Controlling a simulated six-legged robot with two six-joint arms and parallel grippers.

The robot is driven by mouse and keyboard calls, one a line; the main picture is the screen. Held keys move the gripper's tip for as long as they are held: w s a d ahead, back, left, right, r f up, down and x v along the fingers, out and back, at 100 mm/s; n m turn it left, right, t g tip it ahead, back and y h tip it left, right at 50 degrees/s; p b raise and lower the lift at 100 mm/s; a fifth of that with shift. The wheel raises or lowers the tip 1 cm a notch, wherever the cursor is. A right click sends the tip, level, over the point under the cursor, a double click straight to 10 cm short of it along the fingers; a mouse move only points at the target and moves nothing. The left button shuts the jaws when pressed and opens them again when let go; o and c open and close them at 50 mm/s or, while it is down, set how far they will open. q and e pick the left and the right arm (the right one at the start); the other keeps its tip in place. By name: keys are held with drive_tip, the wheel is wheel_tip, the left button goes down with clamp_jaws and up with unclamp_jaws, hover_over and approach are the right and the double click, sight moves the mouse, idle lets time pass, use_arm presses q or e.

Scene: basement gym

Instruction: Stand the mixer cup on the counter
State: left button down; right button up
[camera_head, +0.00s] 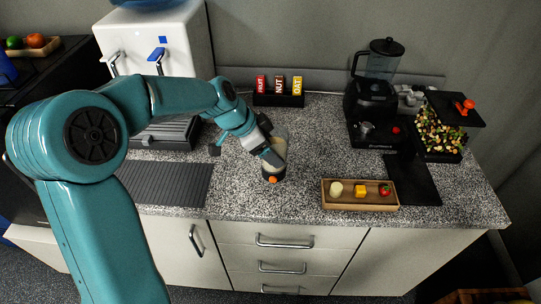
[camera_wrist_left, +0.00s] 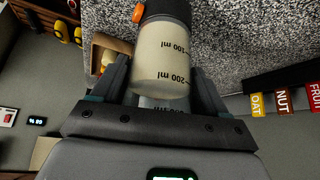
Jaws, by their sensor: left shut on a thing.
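The mixer cup (camera_head: 277,153) is a clear cup with a dark end, an orange tab and a pale cream filling. In the head view it looks about upright, dark end down, over the front middle of the counter (camera_head: 300,130). I cannot tell whether its base touches the counter. My left gripper (camera_head: 270,157) is shut on the cup's side. In the left wrist view the cup (camera_wrist_left: 162,58) sits between the two fingers, its ml markings showing and its dark end away from the palm. My right gripper is not in view.
A wooden tray (camera_head: 360,206) with small food pieces lies right of the cup near the front edge. Behind stands a rack with red, brown and yellow packs (camera_head: 278,99). A black blender (camera_head: 375,100) stands back right. A dark ribbed mat (camera_head: 165,184) lies left.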

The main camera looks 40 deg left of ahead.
use_arm(q)
wheel_tip(320, 180, down, 3)
drive_tip(key=shift+w+a+f, duration=0.1)
unclamp_jaws()
drive_tip(key=shift+r, duration=0.3)
drive_tip(key=v, duration=1.1)
drive_tip(key=shift+s+r+b, duration=0.3)
drive_tip(key=shift+b, duration=0.1)
drive_tip(key=shift+w, duration=0.1)
